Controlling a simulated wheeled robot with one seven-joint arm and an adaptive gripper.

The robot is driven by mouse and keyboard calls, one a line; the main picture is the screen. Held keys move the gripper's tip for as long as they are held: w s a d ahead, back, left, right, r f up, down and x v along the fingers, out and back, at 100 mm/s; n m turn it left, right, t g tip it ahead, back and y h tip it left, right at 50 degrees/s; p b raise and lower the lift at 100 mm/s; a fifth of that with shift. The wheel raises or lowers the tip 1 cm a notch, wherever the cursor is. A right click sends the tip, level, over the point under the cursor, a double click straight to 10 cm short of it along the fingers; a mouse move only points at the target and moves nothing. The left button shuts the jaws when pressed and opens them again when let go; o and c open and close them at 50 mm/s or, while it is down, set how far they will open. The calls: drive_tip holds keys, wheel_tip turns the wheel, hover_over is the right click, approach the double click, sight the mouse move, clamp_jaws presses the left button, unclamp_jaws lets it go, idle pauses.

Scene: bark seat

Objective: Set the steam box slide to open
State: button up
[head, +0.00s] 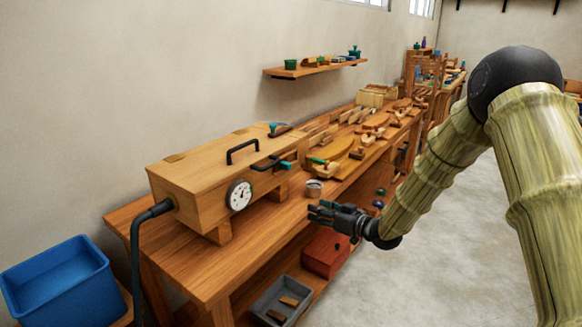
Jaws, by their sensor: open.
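The steam box (205,178) is a long wooden box on the bench at the left. A round dial gauge (239,196) is on its front, a black handle (242,150) on its lid, and a dark hose (140,225) at its near end. A black bar with a teal end (287,165) shows at its front right; I cannot tell surely whether this is the slide, nor its setting. My gripper (315,212) is open and empty by the bench's front edge, right of the gauge and apart from the box.
A small grey cup (314,188) stands on the bench (205,268) just behind my gripper. Wooden pieces and tools (335,153) crowd the bench farther back. A red box (325,252) and grey tray (281,302) sit below. A blue bin (58,280) is at left. Floor at right is clear.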

sight(290, 164)
drive_tip(key=w+a+r+n+y, duration=0.1)
drive_tip(key=w+r+n+y, duration=0.25)
drive_tip(key=r, duration=0.85)
drive_tip(key=shift+g+h, duration=0.35)
drive_tip(key=shift+g, duration=0.05)
drive_tip(key=x, duration=0.3)
drive_tip(key=p+x, duration=0.1)
drive_tip(key=x, duration=0.3)
drive_tip(key=p+x, duration=0.1)
drive_tip(key=x, duration=0.2)
drive_tip(key=shift+w+a+f, duration=0.2)
drive_tip(key=shift+a+f, duration=0.05)
drive_tip(key=shift+a, duration=0.05)
clamp_jaws()
